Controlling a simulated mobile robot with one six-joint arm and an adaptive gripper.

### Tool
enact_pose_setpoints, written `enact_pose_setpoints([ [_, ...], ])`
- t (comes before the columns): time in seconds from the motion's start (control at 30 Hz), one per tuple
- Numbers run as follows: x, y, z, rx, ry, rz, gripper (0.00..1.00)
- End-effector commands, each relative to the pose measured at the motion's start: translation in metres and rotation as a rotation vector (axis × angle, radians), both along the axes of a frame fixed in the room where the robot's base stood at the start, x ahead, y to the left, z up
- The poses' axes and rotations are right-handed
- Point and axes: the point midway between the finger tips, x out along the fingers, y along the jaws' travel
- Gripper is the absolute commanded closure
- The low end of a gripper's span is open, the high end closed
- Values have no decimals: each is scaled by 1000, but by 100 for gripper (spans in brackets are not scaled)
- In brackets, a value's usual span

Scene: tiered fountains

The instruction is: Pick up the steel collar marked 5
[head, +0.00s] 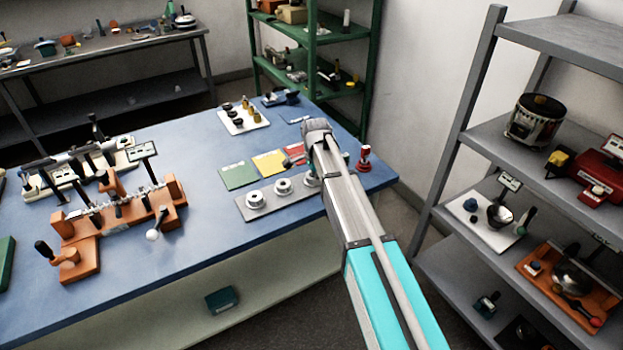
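Two pale steel collars, one on the left (255,200) and one in the middle (283,186), sit on a grey strip (268,208) near the front right of the blue table. A third round piece (312,179) at the strip's right end is partly hidden by my arm. No number can be read on any of them, so I cannot tell which is marked 5. My arm reaches in from the lower right over the strip's right end. My gripper (294,160) shows only as a small dark shape beside the arm's end, near the red card; its fingers are unclear.
Green (238,175), yellow (269,162) and red (294,153) cards lie behind the strip. A red-based piece (364,159) stands right of my arm. A white tray (243,122) with small parts is farther back. An orange fixture (120,215) fills the left. A grey shelf (480,135) stands right.

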Motion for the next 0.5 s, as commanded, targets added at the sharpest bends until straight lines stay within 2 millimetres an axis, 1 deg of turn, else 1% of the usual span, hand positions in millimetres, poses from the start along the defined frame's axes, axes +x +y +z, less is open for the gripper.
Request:
enact_pose_setpoints([
  [0.5, 0, 0, 3, 0, 0, 0, 100],
])
